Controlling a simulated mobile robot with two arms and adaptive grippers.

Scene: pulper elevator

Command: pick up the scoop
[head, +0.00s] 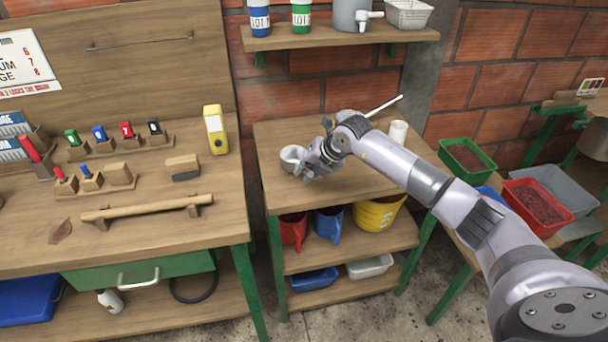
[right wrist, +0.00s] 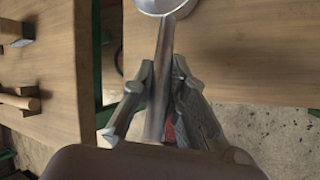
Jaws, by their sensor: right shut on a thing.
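The scoop is metal, with a round bowl (head: 291,154) and a straight handle. In the head view the bowl shows just left of my right gripper (head: 310,164), over the left part of the small wooden table. In the right wrist view the scoop's handle (right wrist: 162,60) runs between the two fingers of my right gripper (right wrist: 164,75), which is shut on it. The bowl is at the top edge there, partly cut off. I cannot tell whether the bowl touches the table. My left gripper is not in view.
The small table (head: 277,128) also holds a white cylinder (head: 398,132) and, behind my wrist, a grey vessel beside a white rod (head: 384,106). A workbench (head: 130,232) with a yellow device (head: 215,130) stands left, across a gap. A shelf (head: 345,36) hangs above.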

